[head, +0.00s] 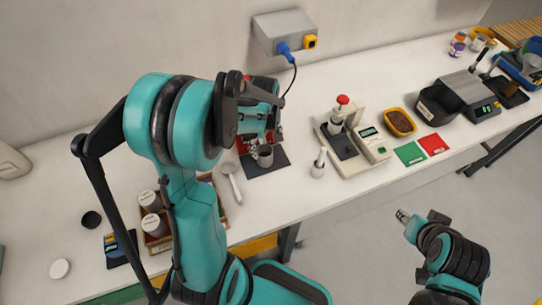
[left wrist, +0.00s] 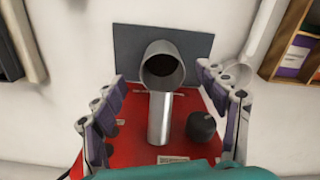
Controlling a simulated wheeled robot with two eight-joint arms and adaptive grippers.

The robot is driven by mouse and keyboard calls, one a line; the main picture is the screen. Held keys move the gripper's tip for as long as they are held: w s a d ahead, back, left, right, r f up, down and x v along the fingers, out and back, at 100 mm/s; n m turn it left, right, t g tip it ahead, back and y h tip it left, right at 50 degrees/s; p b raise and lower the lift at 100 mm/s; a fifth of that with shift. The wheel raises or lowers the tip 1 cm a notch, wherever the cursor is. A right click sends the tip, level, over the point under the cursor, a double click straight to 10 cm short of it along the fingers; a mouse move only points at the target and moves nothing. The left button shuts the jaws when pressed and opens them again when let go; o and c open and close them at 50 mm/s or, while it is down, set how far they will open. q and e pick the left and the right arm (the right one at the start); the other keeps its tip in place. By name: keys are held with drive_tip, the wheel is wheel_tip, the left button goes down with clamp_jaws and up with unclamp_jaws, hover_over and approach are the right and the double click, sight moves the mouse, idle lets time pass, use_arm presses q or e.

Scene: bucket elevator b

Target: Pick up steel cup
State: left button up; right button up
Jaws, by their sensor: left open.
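The steel cup (head: 265,156) stands on a dark mat (head: 273,170) by a red machine (head: 262,83). In the left wrist view the cup (left wrist: 174,58) shows its dark round mouth, with the mat (left wrist: 203,45) around it. My left gripper (head: 262,138) is above and near the cup. In the left wrist view its open fingers (left wrist: 160,85) stand wide apart, with the cup ahead between them and not gripped. A metal tube (left wrist: 160,120) of the red machine lies between the fingers. My right gripper (head: 403,215) is off the bench at lower right; its jaw state is unclear.
A black knob (left wrist: 201,125) on the red machine is close to the right-hand fingers. A spoon-like tool (head: 232,180) and a box with jars (head: 150,212) lie left of the cup. A white tamper (head: 319,163) and a press (head: 345,130) stand to the right.

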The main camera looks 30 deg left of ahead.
sight(265, 154)
use_arm(q)
drive_tip(key=f, duration=0.2)
drive_tip(key=f+b, duration=0.1)
drive_tip(key=f, duration=0.1)
drive_tip(key=f+b, duration=0.1)
drive_tip(key=f, duration=0.2)
drive_tip(key=shift+w+a, duration=0.1)
drive_tip(key=shift+a, duration=0.3)
drive_tip(key=c, duration=1.6)
drive_tip(key=shift+c, duration=0.2)
drive_tip(key=shift+r, duration=0.1)
drive_tip(key=shift+r, duration=0.25)
drive_tip(key=s+d, duration=0.4)
drive_tip(key=s+d+p, duration=0.1)
drive_tip(key=s+d, duration=0.2)
drive_tip(key=d, duration=0.2)
drive_tip(key=s+d+r, duration=0.1)
drive_tip(key=s+d, duration=0.3)
drive_tip(key=shift+s+d, duration=0.35)
drive_tip(key=shift+d, duration=0.05)
